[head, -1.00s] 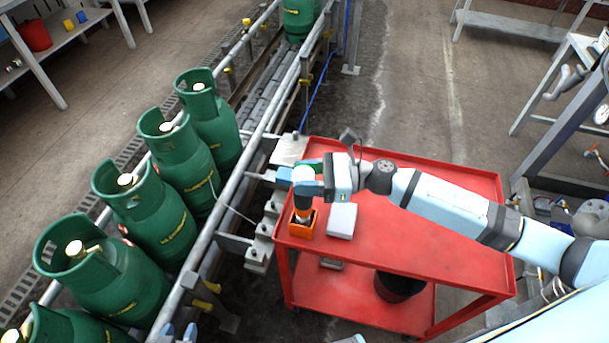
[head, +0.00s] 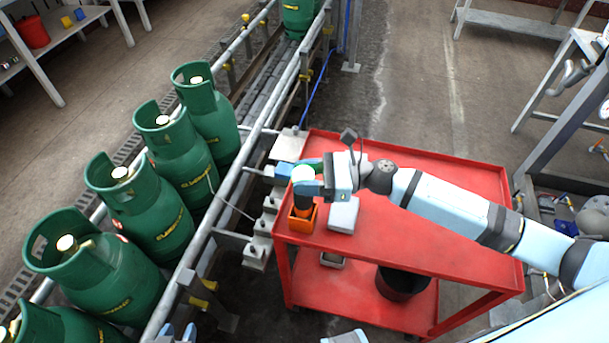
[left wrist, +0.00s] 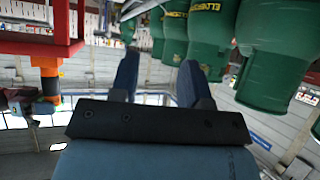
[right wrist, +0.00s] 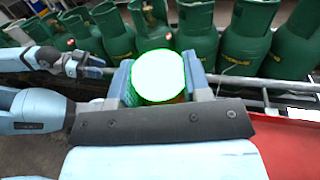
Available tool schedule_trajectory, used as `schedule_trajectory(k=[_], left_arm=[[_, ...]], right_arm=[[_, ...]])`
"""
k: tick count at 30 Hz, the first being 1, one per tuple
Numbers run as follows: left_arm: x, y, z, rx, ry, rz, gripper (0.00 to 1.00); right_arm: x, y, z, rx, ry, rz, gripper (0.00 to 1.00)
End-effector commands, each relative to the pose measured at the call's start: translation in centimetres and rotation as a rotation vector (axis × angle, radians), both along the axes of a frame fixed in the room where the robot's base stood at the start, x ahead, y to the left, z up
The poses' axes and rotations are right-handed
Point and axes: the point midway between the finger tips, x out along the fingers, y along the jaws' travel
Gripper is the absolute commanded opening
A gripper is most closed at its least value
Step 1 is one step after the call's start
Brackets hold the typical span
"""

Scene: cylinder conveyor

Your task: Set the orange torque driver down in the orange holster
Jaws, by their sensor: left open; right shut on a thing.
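My right gripper (head: 308,182) is shut on the orange torque driver (right wrist: 158,75), whose bright white-green top fills the space between the fingers in the right wrist view. In the head view the driver points down, its lower end at the mouth of the orange holster (head: 302,222) on the cart's left edge. It appears partly inside; its depth is hidden. The holster and the driver also show in the left wrist view (left wrist: 44,62). My left gripper (left wrist: 158,82) is open and empty; its blue fingertips show at the bottom of the head view (head: 179,332).
The red cart (head: 430,235) bears a grey box (head: 343,214) just right of the holster. A black bucket (head: 402,284) is on its lower shelf. Several green gas cylinders (head: 180,158) stand along the conveyor (head: 210,245) to the left. The cart's right top is mostly clear.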

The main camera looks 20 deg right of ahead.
Motion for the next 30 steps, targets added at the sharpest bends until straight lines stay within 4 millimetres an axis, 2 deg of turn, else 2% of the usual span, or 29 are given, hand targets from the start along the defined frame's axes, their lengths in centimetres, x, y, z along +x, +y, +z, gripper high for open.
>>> schedule_trajectory(k=[4,5,8,9,20,22,30], left_arm=[[0.0,0.0,-0.1,0.001,0.002,0.0,0.43],[0.0,0.0,-0.1,0.001,0.002,0.0,0.43],[0.0,0.0,-0.1,0.001,0.002,0.0,0.43],[0.0,0.0,-0.1,0.001,0.002,0.0,0.43],[-0.1,0.0,-0.2,-0.007,0.018,0.005,0.43],[0.3,-0.4,0.7,-0.03,0.041,0.02,0.43],[0.4,-0.5,-0.3,-0.044,0.053,0.026,0.43]], right_arm=[[0.0,0.0,0.2,0.002,-0.002,0.0,0.06],[0.0,0.0,0.2,0.002,-0.002,0.0,0.46],[0.0,0.0,0.1,0.002,-0.002,0.0,0.69],[0.0,0.0,0.1,0.001,-0.001,0.0,0.74],[0.0,0.0,0.0,-0.001,0.0,0.0,0.74],[0.0,0.0,0.0,-0.001,0.0,0.0,0.74],[-2.1,-5.8,-0.3,-0.003,0.002,-0.001,0.74]])
